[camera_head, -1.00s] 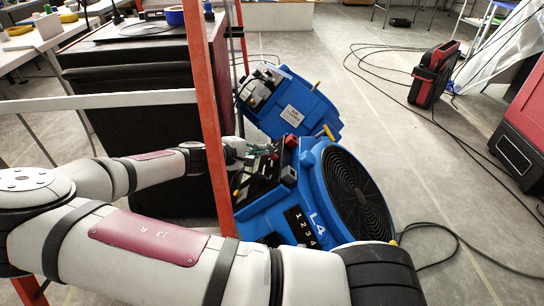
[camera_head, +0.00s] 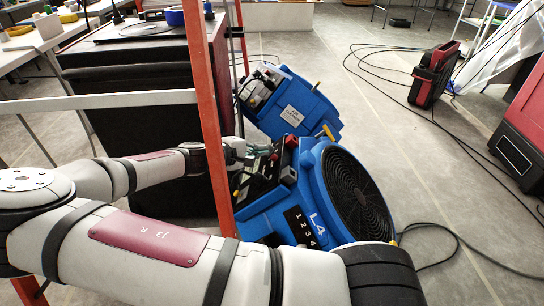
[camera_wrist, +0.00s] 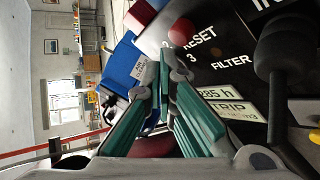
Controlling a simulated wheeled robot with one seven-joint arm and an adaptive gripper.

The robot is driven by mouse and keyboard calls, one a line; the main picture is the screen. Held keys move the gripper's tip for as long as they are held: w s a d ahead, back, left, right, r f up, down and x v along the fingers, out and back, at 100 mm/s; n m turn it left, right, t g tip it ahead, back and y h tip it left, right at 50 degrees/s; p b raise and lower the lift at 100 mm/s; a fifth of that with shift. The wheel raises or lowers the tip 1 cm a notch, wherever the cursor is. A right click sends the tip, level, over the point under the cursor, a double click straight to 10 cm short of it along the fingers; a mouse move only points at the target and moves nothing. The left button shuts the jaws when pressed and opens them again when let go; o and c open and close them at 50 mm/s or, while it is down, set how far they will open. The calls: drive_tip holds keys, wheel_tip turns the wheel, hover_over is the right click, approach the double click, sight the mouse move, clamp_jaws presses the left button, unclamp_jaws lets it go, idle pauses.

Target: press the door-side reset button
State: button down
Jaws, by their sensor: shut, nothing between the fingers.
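A red round button (camera_wrist: 181,32) sits on a black panel beside the printed words "RESET 3" in the wrist view. My gripper (camera_wrist: 172,62) has its two teal-padded fingers drawn together at the tips, which are close to the button. I cannot tell if they touch it. In the head view my gripper (camera_head: 254,150) reaches over the control panel of the blue blower marked L4 (camera_head: 335,195). The button itself is hard to make out there. I cannot tell which side the door is on.
A black knob or lever (camera_wrist: 280,60) rises from the panel beside the labels. A second blue machine (camera_head: 300,108) stands behind the blower. An orange upright (camera_head: 208,110) stands close to my arm. Cables (camera_head: 455,232) cross the open floor at the right.

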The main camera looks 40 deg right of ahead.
drive_tip(key=shift+s+d+f, duration=0.1)
drive_tip(key=shift+f, duration=0.05)
drive_tip(key=shift+s+d+f, duration=0.1)
drive_tip(key=shift+d+f, duration=0.05)
drive_tip(key=shift+s+d+f, duration=0.25)
drive_tip(key=shift+s+f, duration=0.05)
drive_tip(key=shift+f, duration=0.05)
idle(1.3)
drive_tip(key=shift+r, duration=0.1)
drive_tip(key=shift+w+a+r+p, duration=0.5)
drive_tip(key=shift+r, duration=0.05)
drive_tip(key=w+a+r+p, duration=0.2)
drive_tip(key=r, duration=0.1)
drive_tip(key=shift+w+a+r, duration=0.15)
drive_tip(key=shift+w+a, duration=0.15)
drive_tip(key=shift+a, duration=0.05)
idle(0.3)
idle(0.8)
